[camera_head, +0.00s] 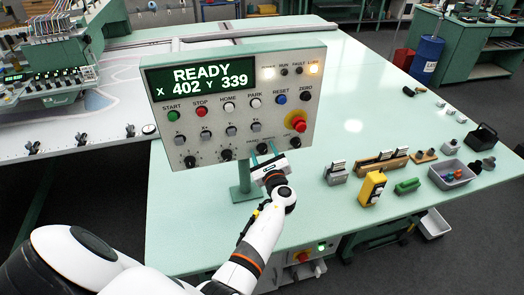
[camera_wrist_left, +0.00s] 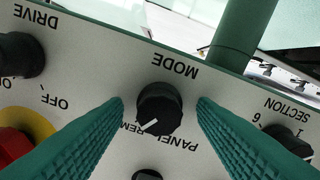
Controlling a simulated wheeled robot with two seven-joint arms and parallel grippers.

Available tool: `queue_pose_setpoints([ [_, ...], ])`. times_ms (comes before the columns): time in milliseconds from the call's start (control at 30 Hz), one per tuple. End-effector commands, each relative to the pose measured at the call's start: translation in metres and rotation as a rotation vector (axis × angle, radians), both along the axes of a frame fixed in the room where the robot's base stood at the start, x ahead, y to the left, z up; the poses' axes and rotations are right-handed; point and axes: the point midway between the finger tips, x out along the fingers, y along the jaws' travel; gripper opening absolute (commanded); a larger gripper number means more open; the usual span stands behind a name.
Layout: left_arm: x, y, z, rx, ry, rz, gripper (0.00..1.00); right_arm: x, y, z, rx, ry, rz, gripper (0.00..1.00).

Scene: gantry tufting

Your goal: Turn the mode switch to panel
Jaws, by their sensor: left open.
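The mode switch (camera_wrist_left: 158,108) is a black round knob on the grey control panel, upside down in the left wrist view. Its white pointer line is aimed at the lower left, towards the partly hidden "REM" lettering, not at the PANEL lettering on the right. In the head view the mode switch (camera_head: 262,148) is in the panel's bottom row. My left gripper (camera_head: 264,158) is at the panel front there. In the left wrist view its teal fingers (camera_wrist_left: 160,112) are open, one on each side of the knob, with gaps beside it. My right gripper is not in view.
The drive knob (camera_wrist_left: 20,55), the red emergency stop (camera_head: 296,121) and the section knob (camera_wrist_left: 288,138) are close by. The panel display (camera_head: 203,76) reads READY. A yellow device (camera_head: 371,188) and a grey bin (camera_head: 451,175) stand on the table to the right.

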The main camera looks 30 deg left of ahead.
Motion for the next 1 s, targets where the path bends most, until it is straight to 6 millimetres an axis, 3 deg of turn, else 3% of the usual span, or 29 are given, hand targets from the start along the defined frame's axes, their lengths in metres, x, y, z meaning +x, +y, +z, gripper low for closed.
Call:
queue_pose_setpoints([
  [100,0.000,0.000,0.000,0.000,0.000,0.000,0.51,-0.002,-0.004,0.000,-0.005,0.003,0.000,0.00],
  [367,0.000,0.000,0.000,0.000,0.000,0.000,0.08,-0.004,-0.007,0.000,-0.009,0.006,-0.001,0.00],
  [667,0.000,0.001,-0.001,-0.020,-0.027,0.000,0.08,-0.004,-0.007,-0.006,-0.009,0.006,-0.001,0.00],
  [1000,0.000,0.001,-0.005,-0.158,-0.190,0.000,0.08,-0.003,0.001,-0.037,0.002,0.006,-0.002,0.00],
])
